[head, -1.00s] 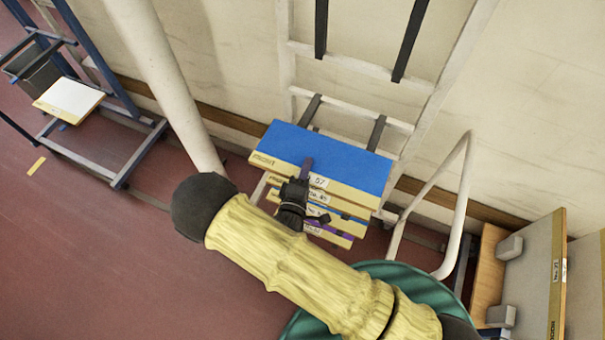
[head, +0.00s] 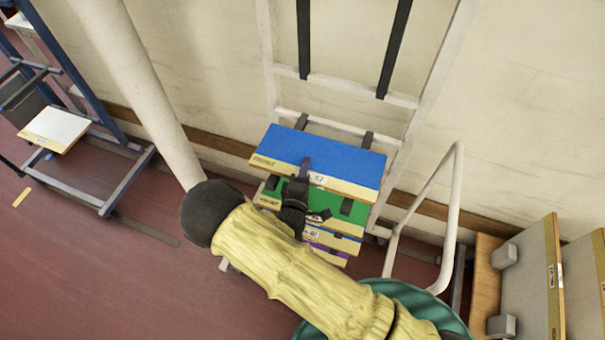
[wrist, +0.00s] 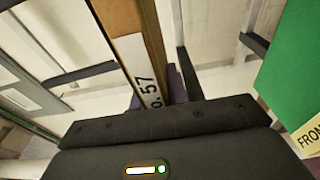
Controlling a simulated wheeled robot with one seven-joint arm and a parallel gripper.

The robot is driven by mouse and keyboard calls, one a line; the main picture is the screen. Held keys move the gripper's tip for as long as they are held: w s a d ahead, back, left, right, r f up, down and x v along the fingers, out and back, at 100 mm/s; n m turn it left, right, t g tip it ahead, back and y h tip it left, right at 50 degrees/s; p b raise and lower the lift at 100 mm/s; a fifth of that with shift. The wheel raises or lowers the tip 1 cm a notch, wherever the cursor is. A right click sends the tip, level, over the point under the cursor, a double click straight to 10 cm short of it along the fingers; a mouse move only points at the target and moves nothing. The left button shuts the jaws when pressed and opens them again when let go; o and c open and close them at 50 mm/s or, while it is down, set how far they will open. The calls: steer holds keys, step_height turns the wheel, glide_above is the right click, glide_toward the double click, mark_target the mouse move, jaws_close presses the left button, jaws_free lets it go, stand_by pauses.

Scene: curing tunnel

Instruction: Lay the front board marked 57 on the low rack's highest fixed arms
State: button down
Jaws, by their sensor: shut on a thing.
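The board marked 57 (head: 325,155) has a blue top and a pale front edge with a white label. My gripper (head: 302,178) is shut on the middle of its front edge. In the wrist view the board's edge (wrist: 138,62) shows the number 57 between my jaws. The board looks roughly level, above a green board (head: 315,203) on the low rack (head: 413,150). Dark rack arm ends show behind the blue board (head: 367,140) and between it and the green one. Whether the blue board touches any arm is hidden.
More boards with pale edges (head: 330,240) are stacked below the green one. Two dark upright bars (head: 395,50) stand higher on the white frame. A white pipe (head: 150,95) is at left, a bent white rail (head: 445,205) at right. A blue rack (head: 80,90) stands far left.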

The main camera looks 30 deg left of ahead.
mark_target(311, 154)
steer(key=shift+d+b+x, duration=0.15)
steer(key=shift+b+x, duration=0.05)
steer(key=shift+x, duration=1)
steer(key=shift+d+b+x, duration=0.15)
steer(key=shift+b+x, duration=0.05)
steer(key=shift+x, duration=1)
steer(key=shift+w+f+b, duration=0.2)
steer(key=shift+f+b, duration=0.3)
steer(key=shift+f, duration=0.25)
steer(key=shift+s+r, duration=0.1)
steer(key=shift+s, duration=0.1)
steer(key=shift+f+b, duration=0.3)
steer(key=shift+f, duration=0.25)
steer(key=c, duration=1.3)
jaws_free()
steer(key=shift+f, duration=0.1)
